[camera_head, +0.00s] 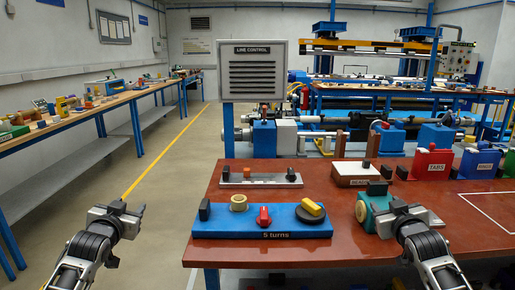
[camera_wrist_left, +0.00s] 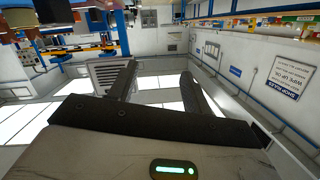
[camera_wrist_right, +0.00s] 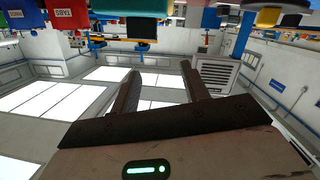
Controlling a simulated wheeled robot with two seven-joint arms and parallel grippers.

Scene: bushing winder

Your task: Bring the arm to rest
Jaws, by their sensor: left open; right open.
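My left gripper (camera_head: 133,208) is over the floor, left of the red-topped table, with nothing around it. In the left wrist view its two fingers (camera_wrist_left: 158,72) stand apart with nothing between them. Whether the right gripper touches the teal part cannot be told from the head view.
The red table (camera_head: 335,248) holds a blue "5 turns" board (camera_head: 235,224) with a tape roll, a red knob and a yellow piece. Behind are a grey plate (camera_head: 262,182), a white-topped box (camera_head: 354,172) and a red bin (camera_head: 432,164). The aisle floor (camera_head: 170,170) is clear.

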